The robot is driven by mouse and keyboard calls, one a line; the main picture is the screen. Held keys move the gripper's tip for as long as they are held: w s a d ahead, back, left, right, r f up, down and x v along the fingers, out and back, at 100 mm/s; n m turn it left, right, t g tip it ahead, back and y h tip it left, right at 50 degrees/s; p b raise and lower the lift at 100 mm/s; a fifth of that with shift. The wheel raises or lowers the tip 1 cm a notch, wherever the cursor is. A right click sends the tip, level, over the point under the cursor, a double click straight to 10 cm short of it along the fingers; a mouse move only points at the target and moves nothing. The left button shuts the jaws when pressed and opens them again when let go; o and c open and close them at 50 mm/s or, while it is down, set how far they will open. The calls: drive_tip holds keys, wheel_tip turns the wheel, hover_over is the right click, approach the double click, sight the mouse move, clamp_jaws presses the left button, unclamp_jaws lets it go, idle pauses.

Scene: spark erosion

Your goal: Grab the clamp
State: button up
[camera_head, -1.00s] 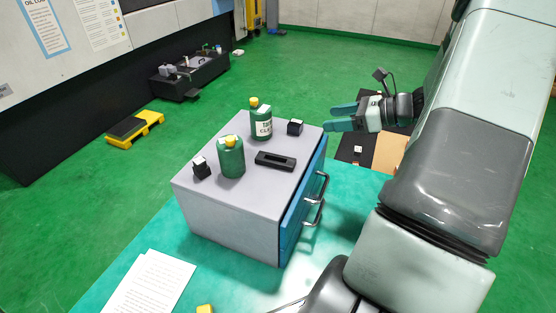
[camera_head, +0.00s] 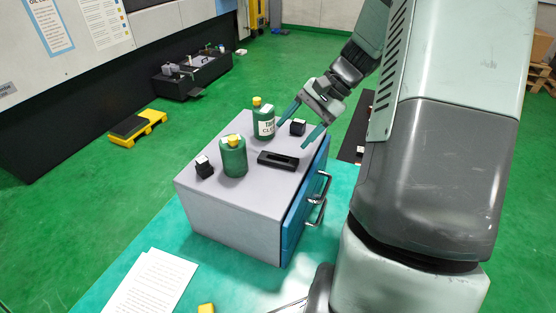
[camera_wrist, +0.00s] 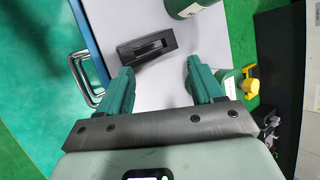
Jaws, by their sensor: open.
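A black, slotted oblong block (camera_head: 278,160), which looks like the clamp, lies flat on the grey cabinet top near its blue-fronted edge. In the wrist view the block (camera_wrist: 146,48) lies beyond the fingertips, across the gap between them and nearer the left finger. My gripper (camera_head: 304,124) is open and empty above the cabinet's far right corner, tilted down, apart from the block. In the wrist view its two green fingers (camera_wrist: 159,70) are spread wide.
Two green bottles with yellow caps, one labelled (camera_head: 264,122) and one rounder (camera_head: 233,157), stand close by. Small black blocks sit at the far corner (camera_head: 298,128) and left edge (camera_head: 204,167). The cabinet (camera_head: 232,212) has drawer handles (camera_head: 319,186) on its right side.

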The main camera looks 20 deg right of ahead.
sight(278, 161)
drive_tip(key=a+r+n+g+h, duration=0.1)
drive_tip(key=a+r+n+h, duration=0.2)
drive_tip(key=n, duration=0.7)
drive_tip(key=a+r+n+h, duration=0.1)
drive_tip(key=a+n+h, duration=0.3)
drive_tip(key=n, duration=0.5)
drive_tip(key=shift+h, duration=0.3)
drive_tip(key=f, duration=0.3)
drive_tip(key=d+f, duration=0.1)
drive_tip(key=f, duration=0.2)
drive_tip(key=d+f, duration=0.1)
drive_tip(key=f, duration=0.2)
drive_tip(key=shift+s+f, duration=0.1)
drive_tip(key=shift+f, duration=0.3)
drive_tip(key=shift+c, duration=0.2)
clamp_jaws()
